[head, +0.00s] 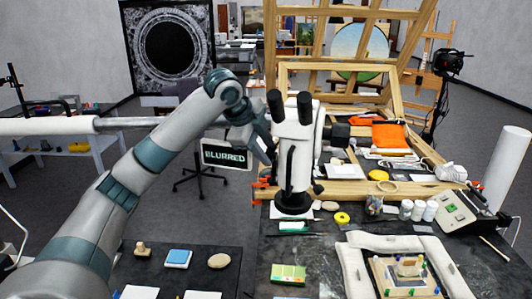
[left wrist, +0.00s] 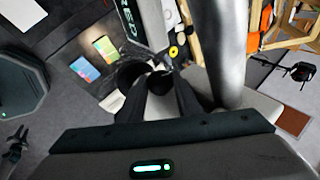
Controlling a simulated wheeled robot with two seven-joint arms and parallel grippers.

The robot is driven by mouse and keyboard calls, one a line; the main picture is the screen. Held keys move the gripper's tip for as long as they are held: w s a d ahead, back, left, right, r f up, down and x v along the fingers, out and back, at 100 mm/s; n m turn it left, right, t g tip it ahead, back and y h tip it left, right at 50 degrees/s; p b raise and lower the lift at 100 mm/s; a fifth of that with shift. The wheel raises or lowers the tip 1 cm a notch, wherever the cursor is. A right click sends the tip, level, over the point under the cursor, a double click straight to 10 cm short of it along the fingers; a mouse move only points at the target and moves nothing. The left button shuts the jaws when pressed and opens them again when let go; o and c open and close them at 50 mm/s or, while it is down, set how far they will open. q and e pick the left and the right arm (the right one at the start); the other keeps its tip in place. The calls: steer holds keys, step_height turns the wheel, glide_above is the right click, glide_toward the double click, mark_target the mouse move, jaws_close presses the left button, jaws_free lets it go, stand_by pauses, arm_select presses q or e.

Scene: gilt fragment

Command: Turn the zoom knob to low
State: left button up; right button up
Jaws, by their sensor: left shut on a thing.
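The white and black stereo microscope (head: 295,150) stands upright on a dark round base on the work table. My left gripper (head: 268,146) reaches in from the left and touches the left side of the microscope's upper body. In the left wrist view my left gripper (left wrist: 158,88) has its dark fingers closed on a small dark round knob (left wrist: 160,82). In the head view this knob is hidden by the gripper, and its setting cannot be read. A small screen (head: 227,155) behind the gripper reads "BLURRED". My right gripper is not in view.
A padded ring with a gilt fragment (head: 406,277) lies at the front right of the table. A green and yellow card (head: 289,273) lies in front of the microscope. A wooden frame (head: 340,75) rises behind. A grey box (head: 453,213) stands at right.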

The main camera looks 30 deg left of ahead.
arm_select(q)
steer(key=shift+w+g+h, duration=0.25)
steer(key=shift+g+h, duration=0.25)
steer(key=shift+g, duration=1)
steer(key=o, duration=1.1)
steer(key=shift+a, duration=0.1)
steer(key=shift+c, duration=0.2)
steer(key=shift+r, duration=0.1)
